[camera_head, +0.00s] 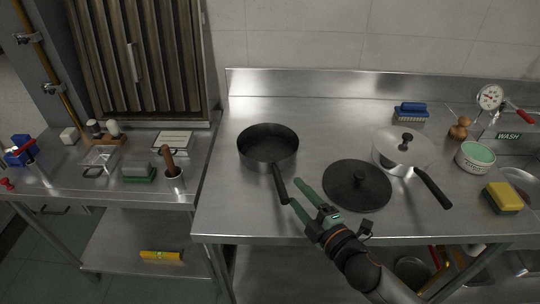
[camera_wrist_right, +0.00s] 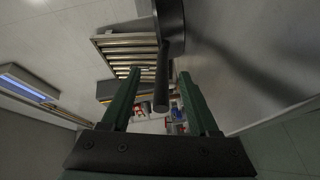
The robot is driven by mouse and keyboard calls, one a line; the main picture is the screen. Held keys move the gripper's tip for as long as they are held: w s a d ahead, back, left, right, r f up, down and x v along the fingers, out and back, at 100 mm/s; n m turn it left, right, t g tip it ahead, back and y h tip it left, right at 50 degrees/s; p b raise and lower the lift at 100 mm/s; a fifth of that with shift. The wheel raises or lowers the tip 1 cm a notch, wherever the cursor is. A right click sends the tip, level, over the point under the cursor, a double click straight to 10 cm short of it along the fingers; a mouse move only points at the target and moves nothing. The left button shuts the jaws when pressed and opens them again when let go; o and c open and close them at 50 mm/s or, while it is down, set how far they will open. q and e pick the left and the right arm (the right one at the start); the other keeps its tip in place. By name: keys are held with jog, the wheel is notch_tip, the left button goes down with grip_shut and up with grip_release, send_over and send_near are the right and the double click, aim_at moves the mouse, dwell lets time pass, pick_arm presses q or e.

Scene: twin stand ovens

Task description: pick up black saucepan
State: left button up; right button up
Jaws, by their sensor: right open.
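The black saucepan (camera_head: 268,143) stands upright on the steel counter, its handle (camera_head: 279,184) pointing toward the front. My right gripper (camera_head: 296,197), with green fingers, is open just right of the handle's end. In the right wrist view the handle (camera_wrist_right: 162,80) shows in the gap between the two open fingers of the right gripper (camera_wrist_right: 159,74), with the dark pan body (camera_wrist_right: 171,22) beyond. The jaws are not closed on it. My left gripper is not in view.
A black lid (camera_head: 357,186) lies right of my right gripper, close to it. A silver lidded pan (camera_head: 402,150) stands behind the lid. A green-filled bowl (camera_head: 475,158) and yellow sponge (camera_head: 502,197) sit farther right. The counter left of the saucepan is clear.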

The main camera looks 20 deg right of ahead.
aim_at(282, 182)
jog(key=shift+a+p+x, duration=0.15)
jog(key=shift+a+x, duration=0.1)
jog(key=shift+x, duration=1.4)
jog(key=shift+a+p+x, duration=0.15)
jog(key=shift+a+x, duration=0.1)
jog(key=shift+x, duration=1.4)
jog(key=shift+s+f, duration=0.15)
grip_shut()
